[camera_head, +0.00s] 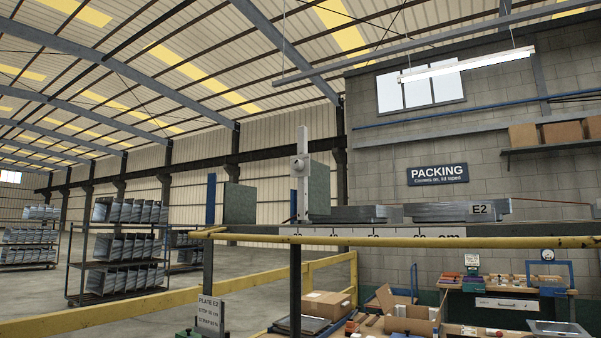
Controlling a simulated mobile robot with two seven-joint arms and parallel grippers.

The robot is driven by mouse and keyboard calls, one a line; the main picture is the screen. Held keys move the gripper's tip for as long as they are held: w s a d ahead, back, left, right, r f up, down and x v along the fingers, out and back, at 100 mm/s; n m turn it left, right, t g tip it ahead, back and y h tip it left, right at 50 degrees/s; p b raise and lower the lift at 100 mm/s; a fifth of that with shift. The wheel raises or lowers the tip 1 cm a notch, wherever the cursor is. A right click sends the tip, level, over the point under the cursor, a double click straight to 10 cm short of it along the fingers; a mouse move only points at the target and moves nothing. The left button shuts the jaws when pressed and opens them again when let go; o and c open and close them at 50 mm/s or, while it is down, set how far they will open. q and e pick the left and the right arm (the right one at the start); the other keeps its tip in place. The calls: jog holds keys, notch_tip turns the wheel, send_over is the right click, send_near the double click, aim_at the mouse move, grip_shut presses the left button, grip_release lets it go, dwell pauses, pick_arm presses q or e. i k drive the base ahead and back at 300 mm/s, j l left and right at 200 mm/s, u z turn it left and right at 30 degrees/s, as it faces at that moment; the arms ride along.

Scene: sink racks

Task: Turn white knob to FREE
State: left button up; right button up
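A small pale knob (299,164) sits on the side of a light upright post (303,190) in the middle of the head view. I take it for the white knob. It is too small here to tell which way it points, and no FREE lettering is legible. The post rises behind a white ruler strip (372,233) marked in cm. Neither of my grippers shows in this view.
A yellow rail (480,242) runs across in front of the ruler. A grey metal piece marked E2 (450,211) lies right of the post. A dark green block (239,203) stands left. Packing benches with boxes (410,320) stand lower right.

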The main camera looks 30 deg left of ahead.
aim_at(295, 164)
jog(key=i+j, duration=0.1)
jog(key=j, duration=1.55)
jog(key=j+z, duration=0.15)
jog(key=j, duration=1.55)
jog(key=i, duration=0.05)
